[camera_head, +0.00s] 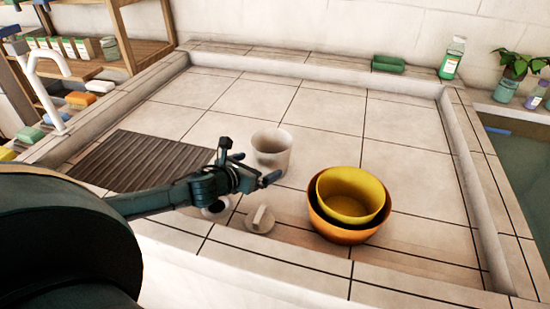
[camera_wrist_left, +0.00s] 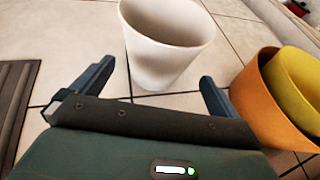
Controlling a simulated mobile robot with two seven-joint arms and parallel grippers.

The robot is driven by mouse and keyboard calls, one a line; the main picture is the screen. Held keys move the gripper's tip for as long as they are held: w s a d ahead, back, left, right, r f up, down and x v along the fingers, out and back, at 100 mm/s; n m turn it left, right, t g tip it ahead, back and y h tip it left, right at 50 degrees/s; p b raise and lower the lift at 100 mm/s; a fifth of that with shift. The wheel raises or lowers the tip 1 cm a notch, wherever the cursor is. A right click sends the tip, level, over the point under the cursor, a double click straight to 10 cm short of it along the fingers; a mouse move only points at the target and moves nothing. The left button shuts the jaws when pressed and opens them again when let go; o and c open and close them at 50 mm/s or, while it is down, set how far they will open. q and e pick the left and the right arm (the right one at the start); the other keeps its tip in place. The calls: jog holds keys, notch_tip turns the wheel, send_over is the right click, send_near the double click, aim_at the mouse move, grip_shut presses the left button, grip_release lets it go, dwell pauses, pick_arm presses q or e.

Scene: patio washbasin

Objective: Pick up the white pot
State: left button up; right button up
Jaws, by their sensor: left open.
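The white pot (camera_head: 272,152) stands upright on the tiled basin floor, near the middle of the head view. In the left wrist view the white pot (camera_wrist_left: 165,45) is just ahead of my fingers, between their lines. My left gripper (camera_head: 248,163) is open and empty, close to the near side of the pot. The pot's far side is hidden. My right gripper does not show.
A yellow bowl (camera_head: 350,197) sits inside an orange bowl (camera_head: 348,233) right of the pot. A dark ribbed mat (camera_head: 140,160) lies left. A green block (camera_head: 388,63) and a bottle (camera_head: 452,58) stand on the back ledge.

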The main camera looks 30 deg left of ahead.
pick_arm(q)
send_near(271, 147)
jog(key=w+d+f, duration=0.3)
jog(key=shift+w+f, duration=0.1)
jog(key=shift+f, duration=0.05)
jog(key=shift+c, duration=0.4)
jog(key=c, duration=0.7)
jog(key=shift+o, duration=0.2)
